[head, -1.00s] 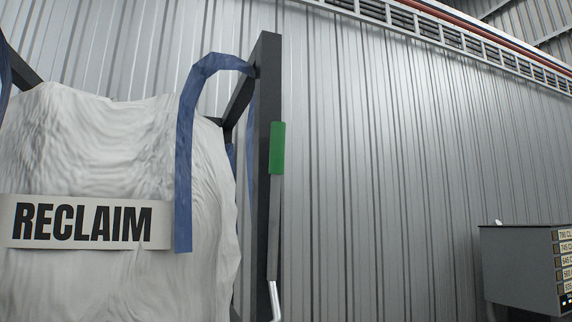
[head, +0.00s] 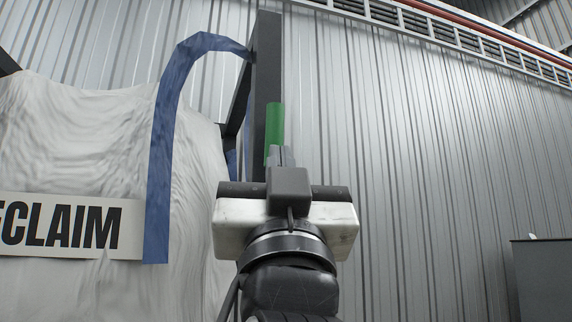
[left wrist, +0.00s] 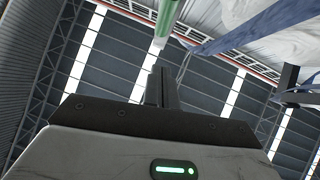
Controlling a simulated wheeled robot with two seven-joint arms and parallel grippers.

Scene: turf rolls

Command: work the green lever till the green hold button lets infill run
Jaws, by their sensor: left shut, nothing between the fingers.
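The green lever (head: 274,122) stands upright along the dark frame post beside the white bag, in the head view. Its green grip also shows at the top of the left wrist view (left wrist: 167,17). My left gripper (head: 281,156) is just below and in front of the grip and hides the lower lever. Its fingers are shut and empty. In the left wrist view the shut fingers (left wrist: 161,85) point toward the lever, with a small gap in the picture; I cannot tell whether they touch. The green hold button is not in view. My right gripper is not in view.
A white bulk bag (head: 80,130) marked RECLAIM hangs at left by a blue strap (head: 163,150). The dark post (head: 266,60) stands beside it. A grey cabinet (head: 545,280) is at the lower right. Between post and cabinet there is only corrugated wall (head: 430,180).

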